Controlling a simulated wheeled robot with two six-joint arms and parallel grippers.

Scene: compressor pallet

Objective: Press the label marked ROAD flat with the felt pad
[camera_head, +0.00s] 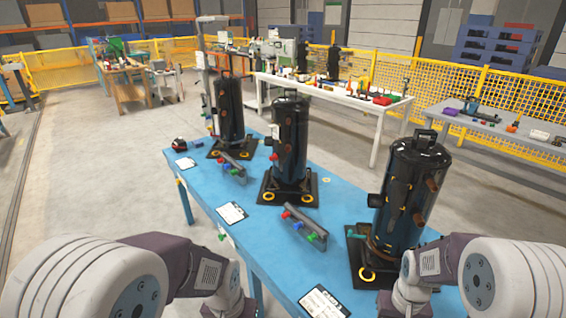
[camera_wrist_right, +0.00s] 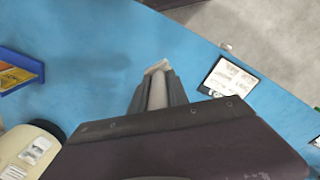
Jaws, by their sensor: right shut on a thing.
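My right gripper (camera_wrist_right: 157,84) is shut on a pale block, seemingly the felt pad (camera_wrist_right: 157,67), above the blue table. A white card with a dark border and handwriting (camera_wrist_right: 228,77) lies to the right of the pad, apart from it. Its writing is too small to read for sure. In the head view, similar cards lie along the table's near edge: one at the front (camera_head: 325,302), one in the middle (camera_head: 231,212) and one at the back (camera_head: 186,162). I cannot tell which label says ROAD. My left gripper is out of view.
Three black compressors (camera_head: 289,140) stand on dark base plates on the blue table (camera_head: 245,190). Dark bars with coloured knobs (camera_head: 305,228) lie beside them. A blue and yellow bin (camera_wrist_right: 18,72) shows at the left of the wrist view. Bare table lies around the cards.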

